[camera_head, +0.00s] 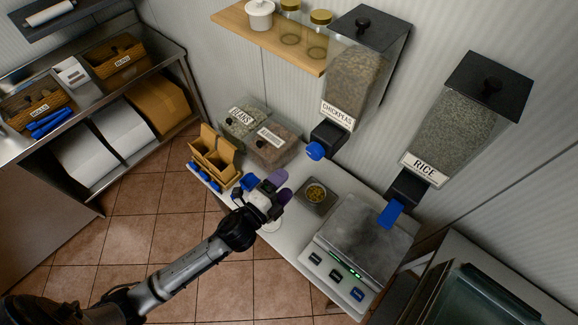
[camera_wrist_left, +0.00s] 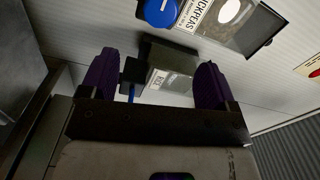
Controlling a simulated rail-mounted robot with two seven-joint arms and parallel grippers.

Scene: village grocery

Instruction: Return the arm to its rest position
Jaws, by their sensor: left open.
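My left gripper (camera_head: 281,187) is over the white counter (camera_head: 285,240), near its middle. Its arm reaches in from the lower left. Its two purple fingers stand apart in the left wrist view (camera_wrist_left: 155,82), with nothing held between them. Behind that gap, at a distance, the rice dispenser (camera_wrist_left: 172,78) shows; it also hangs on the wall in the head view (camera_head: 455,125). The chickpeas dispenser (camera_head: 355,75) hangs to its left, and its blue knob (camera_wrist_left: 160,12) shows at the top of the wrist view. My right gripper is out of view.
A scale (camera_head: 362,238) stands on the counter's right part, below the rice dispenser. A small dark dish (camera_head: 317,194) lies between it and my gripper. Brown paper bags (camera_head: 213,155), blue clips and a beans bin (camera_head: 240,120) stand left and behind. Open tiled floor (camera_head: 140,225) lies left of the counter.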

